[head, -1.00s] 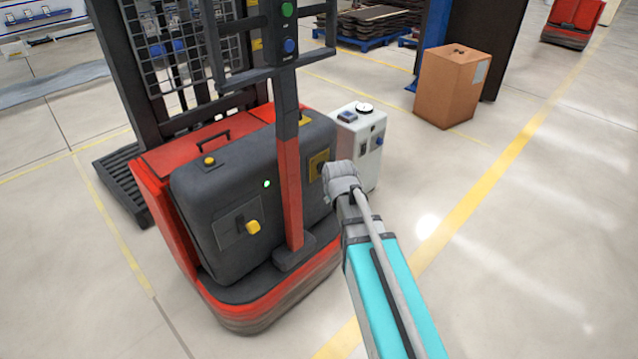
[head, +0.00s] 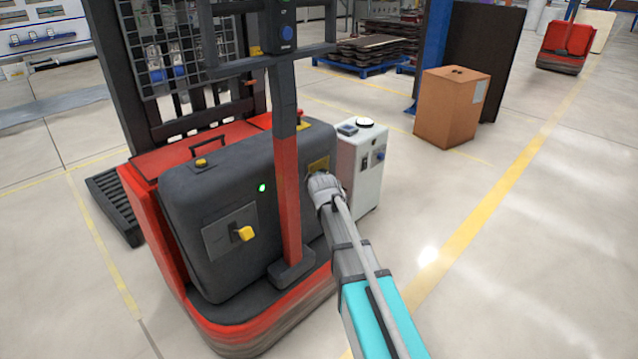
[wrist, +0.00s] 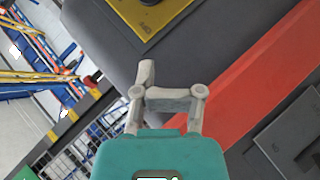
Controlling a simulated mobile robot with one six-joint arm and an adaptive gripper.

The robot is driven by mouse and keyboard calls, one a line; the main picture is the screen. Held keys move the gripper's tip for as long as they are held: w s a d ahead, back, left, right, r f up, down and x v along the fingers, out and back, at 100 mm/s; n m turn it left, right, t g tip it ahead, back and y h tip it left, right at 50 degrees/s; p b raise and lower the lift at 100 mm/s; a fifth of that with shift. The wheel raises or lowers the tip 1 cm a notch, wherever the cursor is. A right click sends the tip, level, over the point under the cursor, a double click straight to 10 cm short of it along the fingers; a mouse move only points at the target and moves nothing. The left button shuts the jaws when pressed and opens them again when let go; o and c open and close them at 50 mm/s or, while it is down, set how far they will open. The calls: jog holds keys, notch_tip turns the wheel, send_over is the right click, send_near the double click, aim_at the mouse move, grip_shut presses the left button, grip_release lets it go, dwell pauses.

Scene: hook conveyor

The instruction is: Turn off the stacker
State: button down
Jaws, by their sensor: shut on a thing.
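The stacker (head: 183,207) is red with a dark grey body. A green light (head: 262,188) glows on its face. A yellow knob (head: 243,233) sits on a grey panel left of the red post. A yellow plate (head: 318,165) is on the right of the body; it also shows at the top of the wrist view (wrist: 158,15). My gripper (head: 322,183) is at this plate's lower edge in the head view and covers part of it. In the wrist view its grey fingers (wrist: 160,85) are drawn together; what they hold cannot be made out.
A white cabinet (head: 361,165) stands close right of the stacker, beside my gripper. A cardboard box (head: 452,107) stands farther back. The red post (head: 287,190) rises left of my gripper. The floor at right is clear, with a yellow line (head: 487,199).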

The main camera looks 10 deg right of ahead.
jog(key=shift+w, duration=0.1)
jog(key=d+f+b+x, duration=0.1)
jog(key=d+b+x, duration=0.1)
jog(key=b+x, duration=0.5)
jog(key=shift+f+x, duration=0.3)
jog(key=shift+x, duration=2.25)
jog(key=shift+d, duration=0.25)
